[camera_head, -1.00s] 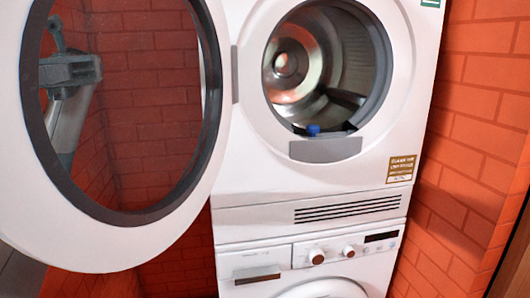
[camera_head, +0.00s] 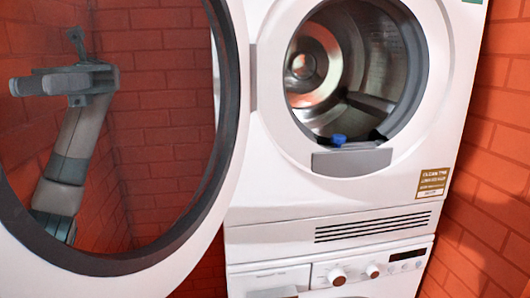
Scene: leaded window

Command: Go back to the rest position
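My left gripper (camera_head: 28,86) shows through the round window of the open dryer door (camera_head: 228,215), at the upper left. It is grey, with its fingers pointing left, and my arm rises to it from below. It appears empty and apart from other things. The angle does not show whether the fingers are apart or together. My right gripper is not in view.
A white dryer (camera_head: 275,190) stands on a second white machine (camera_head: 268,282). A small blue item (camera_head: 339,139) lies at the drum's lower rim with something dark beside it. Red brick walls (camera_head: 495,150) close in behind and to the right.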

